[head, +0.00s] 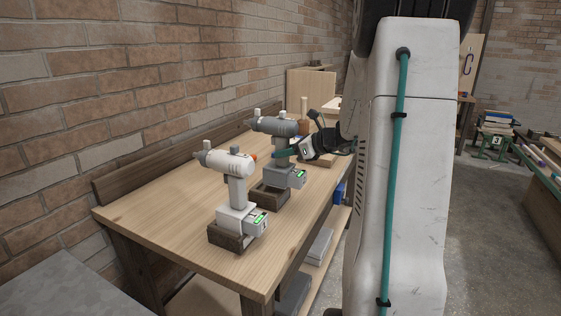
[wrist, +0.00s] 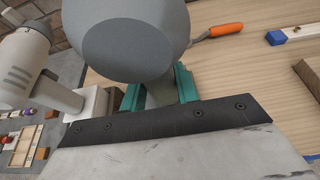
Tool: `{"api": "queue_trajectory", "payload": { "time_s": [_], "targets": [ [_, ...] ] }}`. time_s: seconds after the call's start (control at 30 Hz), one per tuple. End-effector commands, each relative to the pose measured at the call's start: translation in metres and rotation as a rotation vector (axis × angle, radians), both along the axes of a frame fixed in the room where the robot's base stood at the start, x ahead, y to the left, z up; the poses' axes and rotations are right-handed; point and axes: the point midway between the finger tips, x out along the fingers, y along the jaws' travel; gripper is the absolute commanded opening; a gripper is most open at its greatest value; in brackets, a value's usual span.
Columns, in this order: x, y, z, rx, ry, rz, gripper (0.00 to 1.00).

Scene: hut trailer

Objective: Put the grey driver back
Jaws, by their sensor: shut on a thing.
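The grey driver (head: 275,126) is upright at the back of the workbench, its nose pointing left. My gripper (head: 286,153) is shut on the grip of the grey driver from the right. In the wrist view the teal fingers (wrist: 158,92) lie on both sides of the grip, under the large grey body (wrist: 130,45). The driver's base, with a green light, is over a dark wooden holder (head: 270,197) and looks shifted to its right. I cannot tell whether base and holder touch.
A white driver (head: 230,165) stands in a nearer wooden holder (head: 226,239), close on the left in the wrist view (wrist: 25,65). An orange-handled tool (wrist: 225,30) and a blue-ended bar (wrist: 277,38) lie on the bench (head: 150,213). A brick wall borders its left side.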

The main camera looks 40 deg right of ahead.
Motion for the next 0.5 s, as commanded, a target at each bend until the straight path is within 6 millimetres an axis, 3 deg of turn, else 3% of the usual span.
{"api": "queue_trajectory", "payload": {
  "time_s": [0.2,0.33,0.5],
  "targets": [
    [0.022,0.0,0.0,0.0,-0.003,0.0,0.0],
    [0.023,0.0,-0.006,0.001,-0.002,0.0,0.0],
    [0.023,0.0,-0.027,0.004,-0.001,0.0,0.0]
  ]
}}
